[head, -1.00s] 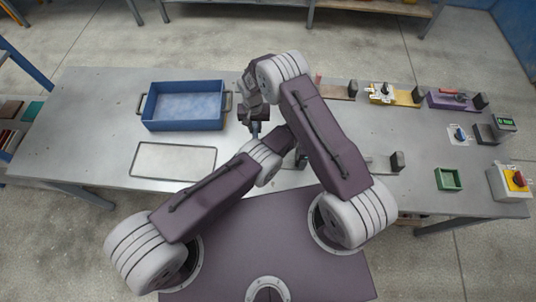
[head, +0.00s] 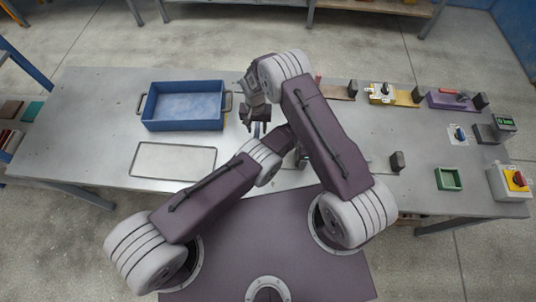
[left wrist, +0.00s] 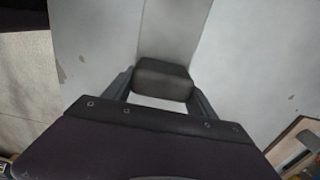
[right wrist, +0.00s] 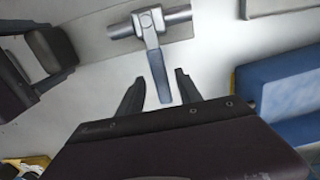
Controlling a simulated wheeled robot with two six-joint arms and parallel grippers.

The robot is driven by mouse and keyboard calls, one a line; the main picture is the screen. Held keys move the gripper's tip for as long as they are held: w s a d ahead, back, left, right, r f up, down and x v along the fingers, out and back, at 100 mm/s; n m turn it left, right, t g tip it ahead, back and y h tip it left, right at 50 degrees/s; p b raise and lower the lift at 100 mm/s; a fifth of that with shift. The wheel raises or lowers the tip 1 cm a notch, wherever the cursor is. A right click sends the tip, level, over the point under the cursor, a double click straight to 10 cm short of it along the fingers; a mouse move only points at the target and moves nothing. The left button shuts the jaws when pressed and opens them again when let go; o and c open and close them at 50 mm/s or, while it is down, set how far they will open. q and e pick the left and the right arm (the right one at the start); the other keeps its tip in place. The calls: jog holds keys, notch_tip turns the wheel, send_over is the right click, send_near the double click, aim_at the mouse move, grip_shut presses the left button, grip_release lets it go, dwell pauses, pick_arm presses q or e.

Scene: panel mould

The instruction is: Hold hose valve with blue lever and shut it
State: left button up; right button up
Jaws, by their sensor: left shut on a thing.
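The hose valve (right wrist: 152,33) is a grey metal body on a short pipe, in the right wrist view. Its blue lever (right wrist: 158,75) stands square across the pipe and points toward my right gripper (right wrist: 158,84). That gripper is open, one finger on each side of the lever, with gaps visible. In the head view the lever (head: 257,130) shows just below my right gripper (head: 252,120). My left gripper (left wrist: 160,90) is shut on a dark grey block (left wrist: 162,78) on a light strip. The same block (right wrist: 50,48) shows at left in the right wrist view. My arms hide much of the valve in the head view.
A blue tray (head: 147,118) stands left of the valve, close to my right gripper. Several fixtures, a green box (head: 448,179) and a red-knob switch box (head: 511,184) stand at the right.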

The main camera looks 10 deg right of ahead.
notch_tip(320, 180, up, 12)
dwell(0.5)
pick_arm(q)
jog(key=o, duration=2)
